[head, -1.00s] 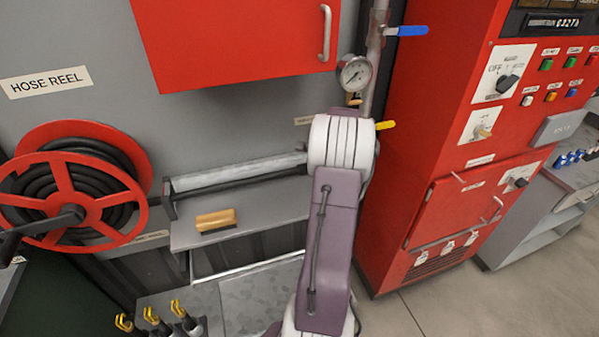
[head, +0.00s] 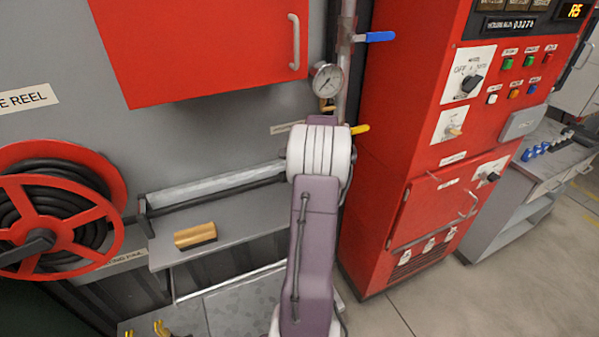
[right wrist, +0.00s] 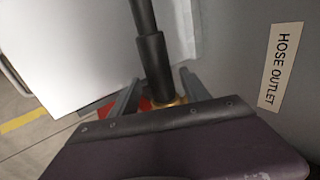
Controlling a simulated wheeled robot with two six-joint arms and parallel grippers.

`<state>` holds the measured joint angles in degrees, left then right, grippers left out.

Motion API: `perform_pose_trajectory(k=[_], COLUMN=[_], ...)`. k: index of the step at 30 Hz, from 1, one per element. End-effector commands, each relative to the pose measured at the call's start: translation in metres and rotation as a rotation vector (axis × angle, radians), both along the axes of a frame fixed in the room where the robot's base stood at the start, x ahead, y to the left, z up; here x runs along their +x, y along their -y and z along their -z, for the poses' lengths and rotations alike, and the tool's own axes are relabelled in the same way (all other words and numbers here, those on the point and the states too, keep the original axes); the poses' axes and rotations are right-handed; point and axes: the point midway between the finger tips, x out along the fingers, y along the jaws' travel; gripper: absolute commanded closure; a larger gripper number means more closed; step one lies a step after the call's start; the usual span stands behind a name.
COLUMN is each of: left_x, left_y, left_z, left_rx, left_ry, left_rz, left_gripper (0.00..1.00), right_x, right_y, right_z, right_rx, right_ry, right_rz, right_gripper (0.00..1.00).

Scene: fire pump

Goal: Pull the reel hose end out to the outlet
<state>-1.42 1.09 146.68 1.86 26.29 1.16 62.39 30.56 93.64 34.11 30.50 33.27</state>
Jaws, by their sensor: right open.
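The hose reel (head: 50,222) is at the left in the head view, a red spoked wheel with black hose (head: 62,206) coiled on it. In the right wrist view a black hose-like part (right wrist: 155,65) with a thicker sleeve runs down to a brass fitting (right wrist: 168,101). A HOSE OUTLET label (right wrist: 281,66) is on the grey wall beside it. My right gripper (right wrist: 162,90) is open, its two grey fingers apart on either side of the sleeve and fitting. Contact cannot be told. In the head view an arm hides the outlet area. My left gripper is not in view.
A red cabinet (head: 205,45) overhangs the shelf.

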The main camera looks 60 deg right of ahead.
Motion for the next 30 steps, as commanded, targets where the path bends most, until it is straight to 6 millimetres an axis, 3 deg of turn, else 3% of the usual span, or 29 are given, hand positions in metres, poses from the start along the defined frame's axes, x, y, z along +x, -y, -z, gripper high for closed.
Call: perform_pose_trajectory(k=[13,30], left_x=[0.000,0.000], left_y=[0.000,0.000], left_z=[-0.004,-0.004], left_rx=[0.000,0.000], left_ry=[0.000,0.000], left_rz=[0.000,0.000], left_gripper=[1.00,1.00], right_x=[-0.039,-0.044], right_y=[-0.021,-0.024], right_z=[-0.068,-0.074], right_rx=[-0.002,0.001], right_ry=[0.001,0.000], right_rz=[0.002,0.002], right_gripper=[0.45,0.45])
